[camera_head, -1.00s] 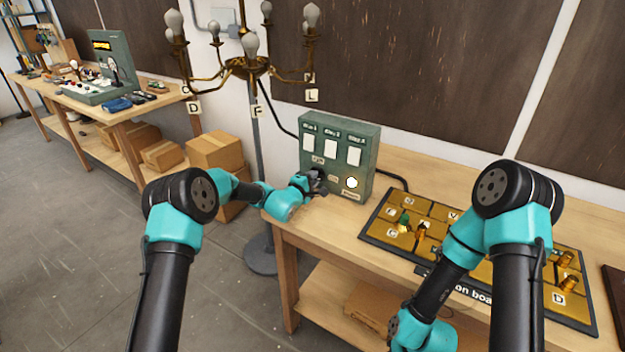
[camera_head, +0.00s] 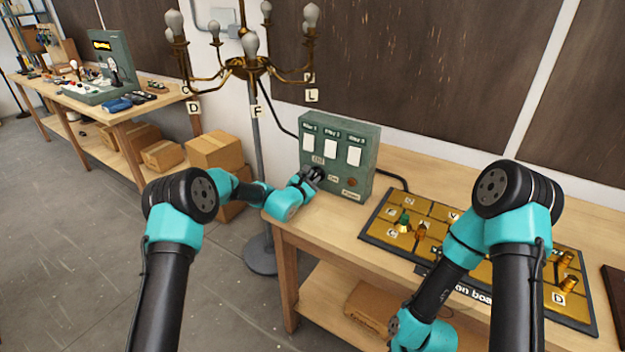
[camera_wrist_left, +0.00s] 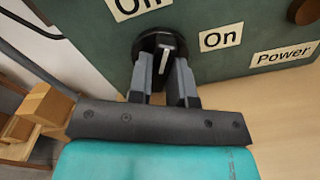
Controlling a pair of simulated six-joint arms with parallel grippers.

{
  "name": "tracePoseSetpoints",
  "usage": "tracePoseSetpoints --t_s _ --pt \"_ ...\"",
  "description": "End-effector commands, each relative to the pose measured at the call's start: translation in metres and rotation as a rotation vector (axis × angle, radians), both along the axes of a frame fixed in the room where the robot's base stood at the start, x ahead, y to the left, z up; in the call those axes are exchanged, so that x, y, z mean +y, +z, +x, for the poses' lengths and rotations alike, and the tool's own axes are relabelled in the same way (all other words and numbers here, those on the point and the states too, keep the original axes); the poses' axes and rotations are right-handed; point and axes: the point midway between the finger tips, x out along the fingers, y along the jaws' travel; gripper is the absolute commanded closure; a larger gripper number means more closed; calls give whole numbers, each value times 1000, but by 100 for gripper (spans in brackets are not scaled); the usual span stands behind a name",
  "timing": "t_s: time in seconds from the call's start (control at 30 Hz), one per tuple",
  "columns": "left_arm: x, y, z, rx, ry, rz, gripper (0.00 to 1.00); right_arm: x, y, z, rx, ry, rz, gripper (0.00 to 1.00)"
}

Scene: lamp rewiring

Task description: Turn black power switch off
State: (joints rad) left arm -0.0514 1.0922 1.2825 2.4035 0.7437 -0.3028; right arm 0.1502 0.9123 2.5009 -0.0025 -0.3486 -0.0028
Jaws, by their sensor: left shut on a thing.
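The green control box (camera_head: 363,131) stands on the bench, with a black rotary power switch (camera_wrist_left: 150,42) low on its front. In the left wrist view the switch's white pointer line is nearly upright, between the Off label (camera_wrist_left: 140,6) and the On label (camera_wrist_left: 222,38), closer to Off. My left gripper (camera_head: 316,174) is at the switch; in the left wrist view its two fingers (camera_wrist_left: 165,72) are shut on the knob. The power lamp (camera_head: 352,183) is dark brown and unlit. My right gripper is outside the head view's lower edge.
A chandelier (camera_head: 250,66) with several bulbs stands behind and left of the box. A board with brass sockets (camera_head: 378,228) lies to the right on the bench. A black cable (camera_head: 398,182) runs out behind the box. Cardboard boxes (camera_head: 214,152) sit on the floor at left.

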Motion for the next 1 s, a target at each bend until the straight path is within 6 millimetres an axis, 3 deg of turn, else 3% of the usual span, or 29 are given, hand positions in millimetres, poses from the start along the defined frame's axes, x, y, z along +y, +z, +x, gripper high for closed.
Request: tracePoseSetpoints --t_s 0.5,1.0 --pt "0 0 0 222 0 -354 100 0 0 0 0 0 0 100" --pt "0 0 0 274 0 -436 100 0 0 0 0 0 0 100"
